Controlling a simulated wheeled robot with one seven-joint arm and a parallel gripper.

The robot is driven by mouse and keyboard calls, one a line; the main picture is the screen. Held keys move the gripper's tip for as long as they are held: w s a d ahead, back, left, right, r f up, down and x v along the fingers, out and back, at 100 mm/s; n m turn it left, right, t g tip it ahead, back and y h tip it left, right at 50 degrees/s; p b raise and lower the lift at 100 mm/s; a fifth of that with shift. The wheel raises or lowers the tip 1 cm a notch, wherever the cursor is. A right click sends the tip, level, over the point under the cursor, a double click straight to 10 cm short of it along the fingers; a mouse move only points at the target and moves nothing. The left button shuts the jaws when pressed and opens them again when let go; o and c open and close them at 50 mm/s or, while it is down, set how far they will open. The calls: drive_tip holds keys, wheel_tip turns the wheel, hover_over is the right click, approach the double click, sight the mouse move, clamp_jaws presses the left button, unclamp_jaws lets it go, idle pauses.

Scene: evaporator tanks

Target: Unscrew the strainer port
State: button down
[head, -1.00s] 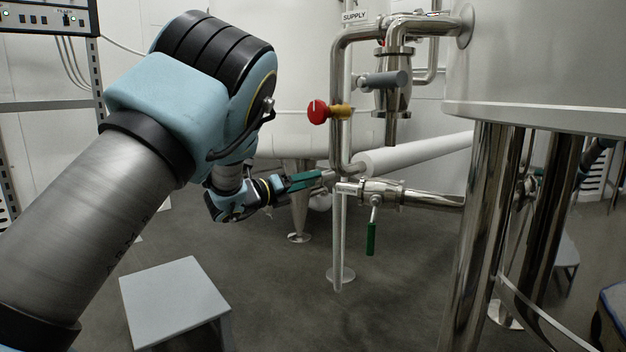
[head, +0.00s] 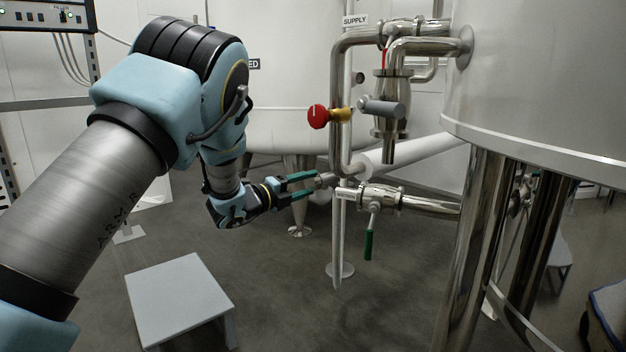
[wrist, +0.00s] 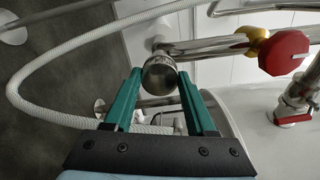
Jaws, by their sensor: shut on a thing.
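The strainer port shows as a round metal cap at a pipe end in the wrist view (wrist: 160,76). In the head view its small metal end (head: 327,180) shows low on the supply pipe, left of the green-handled valve. My gripper (head: 316,183) reaches it from the left, its two green fingers on either side of the metal end. In the wrist view the fingers (wrist: 159,88) flank the cap, shut on it. The cap's threads and the exact finger contacts are hidden.
A red knob on a yellow body (head: 318,116) sits above on the supply pipe. A green-handled valve (head: 369,245) hangs to the right. A white hose (wrist: 50,65) loops at left in the wrist view. A grey step stool (head: 180,300) stands on the floor. A large tank (head: 545,80) fills the right.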

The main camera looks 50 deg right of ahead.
drive_tip(key=n+p, duration=0.2)
drive_tip(key=n, duration=0.1)
drive_tip(key=shift+r, duration=0.1)
drive_tip(key=shift+n, duration=0.3)
drive_tip(key=shift+n+p, duration=0.8)
drive_tip(key=shift+p, duration=0.05)
drive_tip(key=shift+n+p, duration=0.75)
drive_tip(key=shift+n, duration=1.05)
drive_tip(key=shift+p, duration=0.3)
